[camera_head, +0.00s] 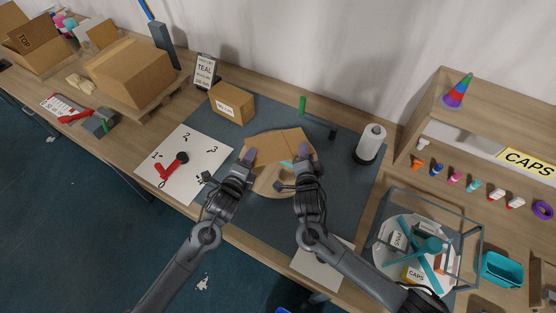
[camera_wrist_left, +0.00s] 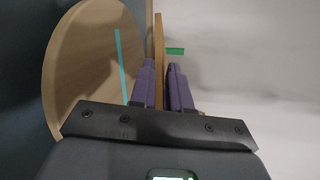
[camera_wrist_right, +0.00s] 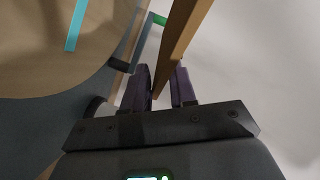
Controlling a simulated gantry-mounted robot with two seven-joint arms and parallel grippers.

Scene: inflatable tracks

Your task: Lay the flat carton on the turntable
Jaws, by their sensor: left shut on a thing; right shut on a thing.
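The flat carton (camera_head: 280,144) is a brown folded sheet held above the far part of the turntable (camera_head: 268,186), a round wooden disc with a teal stripe. My left gripper (camera_head: 249,157) is shut on the carton's left side; the left wrist view shows the carton (camera_wrist_left: 159,60) edge-on between the purple fingers (camera_wrist_left: 162,85). My right gripper (camera_head: 303,153) is shut on its right side; the right wrist view shows the carton edge (camera_wrist_right: 184,45) between the fingers (camera_wrist_right: 160,85). The carton and my grippers hide part of the disc.
A small carton box (camera_head: 232,103) stands behind left and a paper roll (camera_head: 370,143) to the right. A green post (camera_head: 302,105) and a black piece (camera_head: 333,134) are just beyond the carton. A white dial board (camera_head: 205,152) lies left, a wire-framed bin (camera_head: 470,238) right.

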